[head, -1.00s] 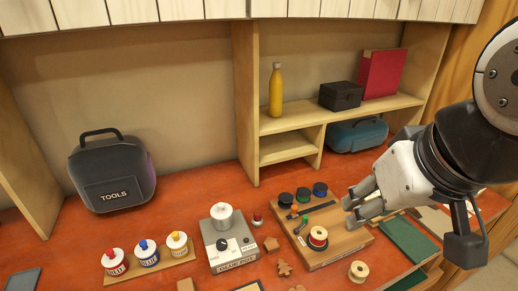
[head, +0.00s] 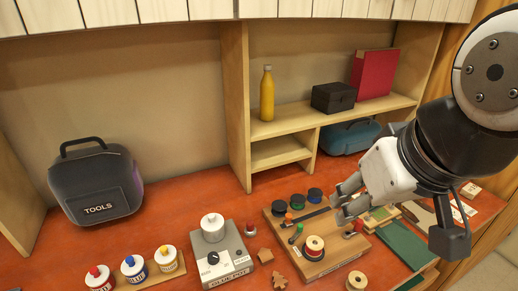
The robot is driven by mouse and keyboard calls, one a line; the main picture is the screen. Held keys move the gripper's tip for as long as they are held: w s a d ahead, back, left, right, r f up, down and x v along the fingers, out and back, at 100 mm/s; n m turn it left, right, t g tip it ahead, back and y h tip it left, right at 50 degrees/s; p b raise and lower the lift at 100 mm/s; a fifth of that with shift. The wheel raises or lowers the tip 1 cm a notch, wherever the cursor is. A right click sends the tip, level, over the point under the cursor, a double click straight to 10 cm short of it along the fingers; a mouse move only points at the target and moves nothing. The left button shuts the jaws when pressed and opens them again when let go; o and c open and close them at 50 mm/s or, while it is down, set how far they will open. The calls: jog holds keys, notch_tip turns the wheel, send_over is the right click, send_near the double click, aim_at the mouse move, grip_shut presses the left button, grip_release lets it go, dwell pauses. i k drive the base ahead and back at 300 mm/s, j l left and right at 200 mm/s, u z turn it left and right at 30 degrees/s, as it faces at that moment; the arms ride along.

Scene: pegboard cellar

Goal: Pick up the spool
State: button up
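A second, pale wooden spool (head: 356,281) stands on the bench in front of the board, near the bottom edge of the picture.
Green panels (head: 402,243) lie to the right. A shelf (head: 290,122) holding a yellow bottle (head: 267,95) and dark box (head: 333,97) stands behind.

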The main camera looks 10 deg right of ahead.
aim_at(312, 251)
jog(key=k+j, duration=0.3)
jog(key=j, duration=0.15)
jog(key=k+j+z, duration=0.1)
jog(key=k+j, duration=0.2)
jog(key=j, duration=0.15)
jog(key=k+j, duration=0.3)
jog(key=j, duration=0.15)
jog(key=z, duration=0.05)
